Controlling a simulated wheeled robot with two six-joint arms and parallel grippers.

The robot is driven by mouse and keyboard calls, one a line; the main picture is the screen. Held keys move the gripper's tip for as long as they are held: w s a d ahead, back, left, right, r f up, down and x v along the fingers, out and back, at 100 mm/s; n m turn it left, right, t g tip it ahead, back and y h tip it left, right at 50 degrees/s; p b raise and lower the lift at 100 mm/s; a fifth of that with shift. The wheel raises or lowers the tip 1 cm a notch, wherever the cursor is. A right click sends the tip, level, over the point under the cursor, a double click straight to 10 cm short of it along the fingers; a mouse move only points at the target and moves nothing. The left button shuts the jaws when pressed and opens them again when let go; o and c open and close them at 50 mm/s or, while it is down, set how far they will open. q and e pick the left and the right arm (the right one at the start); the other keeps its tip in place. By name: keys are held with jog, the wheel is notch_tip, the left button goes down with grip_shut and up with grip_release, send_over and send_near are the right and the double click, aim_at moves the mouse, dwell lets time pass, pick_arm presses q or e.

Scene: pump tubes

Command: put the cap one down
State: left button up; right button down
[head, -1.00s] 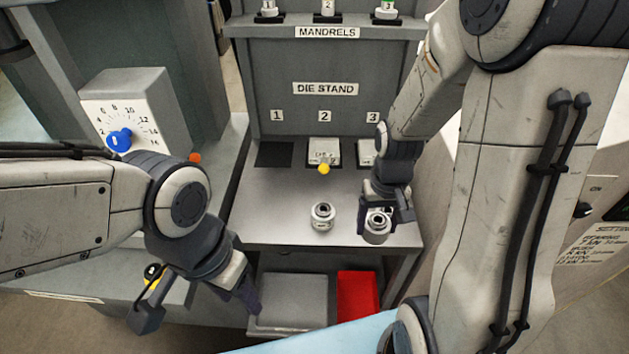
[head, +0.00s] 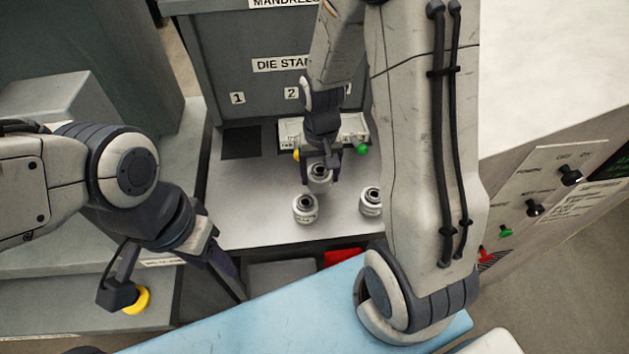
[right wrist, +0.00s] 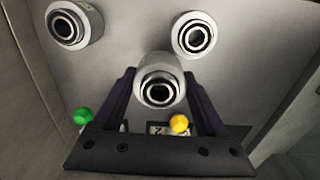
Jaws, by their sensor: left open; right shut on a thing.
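Three white ring-shaped caps with dark bores are in view; I cannot read which is cap one. My right gripper (head: 322,164) is shut on one cap (head: 319,174), in front of the die stand. In the right wrist view this held cap (right wrist: 160,88) sits between both fingers. I cannot tell whether its base touches the table. A second cap (head: 305,209) stands upright just in front, slightly left, and a third cap (head: 371,202) stands to the right. Both also show in the right wrist view, the second (right wrist: 194,37) and third (right wrist: 74,26). My left gripper (head: 178,288) is open and empty at the lower left.
The die stand (head: 228,74) rises behind the grey table (head: 245,205). Blocks with a yellow knob (head: 296,155) and green knob (head: 362,149) lie at its foot, partly hidden by my arm. The dark pad (head: 241,142) under label 1 is bare. A red bin (head: 343,257) is below.

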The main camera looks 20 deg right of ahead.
aim_at(315, 185)
jog(key=shift+w+a+f, duration=0.35)
jog(key=shift+w+f, duration=0.05)
jog(key=shift+w, duration=0.15)
jog(key=shift+f, duration=2)
jog(key=shift+f, duration=0.1)
grip_release()
